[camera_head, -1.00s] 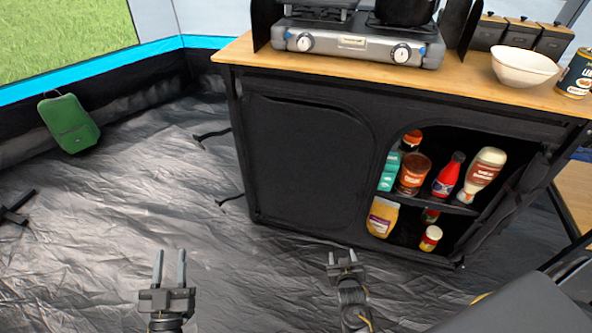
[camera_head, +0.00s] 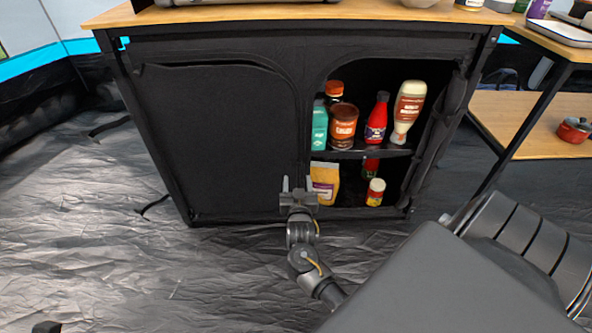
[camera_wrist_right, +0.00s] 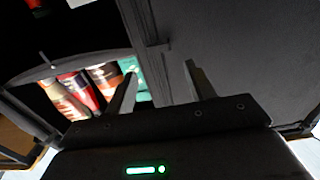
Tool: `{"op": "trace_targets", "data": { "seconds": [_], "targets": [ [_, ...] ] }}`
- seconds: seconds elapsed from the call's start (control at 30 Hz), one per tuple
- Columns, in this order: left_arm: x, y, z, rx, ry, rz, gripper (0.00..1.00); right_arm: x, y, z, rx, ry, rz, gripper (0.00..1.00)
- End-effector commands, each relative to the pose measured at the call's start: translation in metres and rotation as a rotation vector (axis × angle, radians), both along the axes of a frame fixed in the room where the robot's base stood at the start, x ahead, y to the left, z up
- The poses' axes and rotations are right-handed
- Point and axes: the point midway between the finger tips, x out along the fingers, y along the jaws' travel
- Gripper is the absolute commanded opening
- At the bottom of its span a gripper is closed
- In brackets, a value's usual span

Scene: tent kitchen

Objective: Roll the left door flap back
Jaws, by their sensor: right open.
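The left door flap (camera_head: 215,135) is a black fabric panel with a rounded top corner. It hangs flat over the left side of the black cabinet and covers that compartment. In the right wrist view it is the dark grey surface (camera_wrist_right: 245,60) on the right. My right gripper (camera_head: 299,184) is open and empty, low by the flap's right edge and the divider. Its two fingers also show in the right wrist view (camera_wrist_right: 160,88), apart, with the divider behind them. I cannot tell whether a finger touches the fabric.
The right compartment is open, with bottles and jars on its shelf (camera_head: 370,153) and a yellow pack (camera_head: 324,182) below, close to the right gripper. A wooden side table (camera_head: 530,120) is behind. The floor at left is clear.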

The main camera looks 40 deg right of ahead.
Motion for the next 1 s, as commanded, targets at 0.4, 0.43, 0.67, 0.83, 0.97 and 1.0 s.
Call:
{"op": "trace_targets", "data": {
  "seconds": [0.4, 0.43, 0.67, 0.83, 0.97, 1.0],
  "targets": [
    [0.004, -0.003, 0.005, 0.005, -0.070, 0.005, 0.36, 0.050, -0.039, -0.002, 0.000, 0.001, -0.001, 0.55],
    [0.004, -0.003, 0.005, 0.005, -0.071, 0.004, 0.36, 0.052, -0.040, -0.002, 0.000, 0.001, -0.001, 0.55],
    [0.004, -0.003, 0.007, 0.006, -0.076, 0.005, 0.36, 0.055, -0.043, -0.001, 0.000, 0.001, 0.000, 0.55],
    [0.004, -0.004, 0.007, 0.006, -0.076, 0.005, 0.36, 0.055, -0.043, -0.001, 0.000, 0.002, 0.000, 0.49],
    [0.004, -0.004, 0.007, 0.006, -0.076, 0.005, 0.36, 0.055, -0.042, -0.001, 0.000, 0.002, 0.001, 0.32],
    [0.004, -0.004, 0.007, 0.006, -0.076, 0.004, 0.36, 0.055, -0.042, -0.001, 0.000, 0.002, 0.000, 0.27]
  ]
}}
